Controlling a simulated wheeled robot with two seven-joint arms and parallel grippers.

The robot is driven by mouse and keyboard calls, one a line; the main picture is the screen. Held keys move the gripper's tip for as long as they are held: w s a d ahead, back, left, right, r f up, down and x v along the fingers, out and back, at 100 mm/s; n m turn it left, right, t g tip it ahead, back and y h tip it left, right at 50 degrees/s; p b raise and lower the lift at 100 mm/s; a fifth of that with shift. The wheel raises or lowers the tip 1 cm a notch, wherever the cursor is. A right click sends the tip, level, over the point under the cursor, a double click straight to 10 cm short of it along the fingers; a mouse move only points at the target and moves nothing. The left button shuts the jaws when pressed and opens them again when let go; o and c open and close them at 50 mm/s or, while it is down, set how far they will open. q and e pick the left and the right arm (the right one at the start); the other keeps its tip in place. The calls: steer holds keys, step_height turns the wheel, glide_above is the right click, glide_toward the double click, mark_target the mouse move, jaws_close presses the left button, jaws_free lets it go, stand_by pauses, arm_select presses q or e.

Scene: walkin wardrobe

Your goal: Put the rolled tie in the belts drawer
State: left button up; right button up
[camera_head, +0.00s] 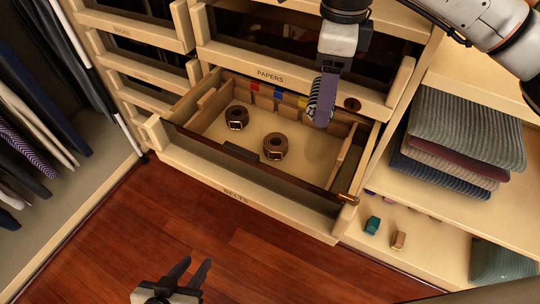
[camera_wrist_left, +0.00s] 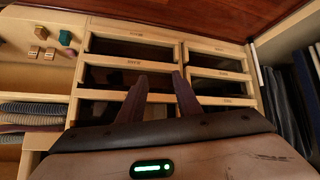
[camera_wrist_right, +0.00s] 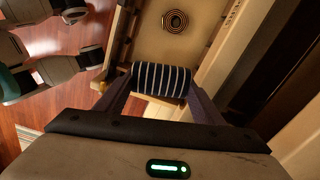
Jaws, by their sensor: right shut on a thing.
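The rolled tie (camera_head: 312,103), dark with pale stripes, is held in my right gripper (camera_head: 321,108) above the back right part of the open belts drawer (camera_head: 235,196). In the right wrist view the tie (camera_wrist_right: 160,79) lies across between both fingers. The drawer is labelled BELTS and holds two rolled brown belts, one at left (camera_head: 237,118) and one near the middle (camera_head: 275,147). One rolled belt also shows in the right wrist view (camera_wrist_right: 175,20). My left gripper (camera_head: 192,270) is open and empty, low over the floor in front of the drawers.
The closed papers drawer (camera_head: 270,76) is just above and behind the open one. Folded clothes (camera_head: 465,140) lie on a shelf at right, with small teal (camera_head: 373,225) and tan (camera_head: 398,240) items below. The drawer floor's right side is bare. Hanging clothes (camera_head: 30,130) are at left.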

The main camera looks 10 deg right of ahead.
mark_target(307, 163)
steer(key=shift+w+a+f+m+b, duration=0.2)
steer(key=shift+f+m, duration=0.05)
steer(key=shift+m, duration=0.3)
steer(key=shift+w+a+f+m+b, duration=0.15)
steer(key=shift+w+f+m+b, duration=0.1)
steer(key=shift+m, duration=0.3)
steer(key=shift+f, duration=0.35)
step_height(307, 163, down, 17)
steer(key=shift+f+b, duration=0.1)
steer(key=shift+b, duration=1.05)
steer(key=shift+f, duration=0.1)
steer(key=o, duration=1.1)
steer(key=shift+c, duration=0.2)
step_height(307, 163, up, 12)
steer(key=p, duration=0.1)
steer(key=shift+r+p, duration=0.2)
steer(key=shift+p, duration=0.15)
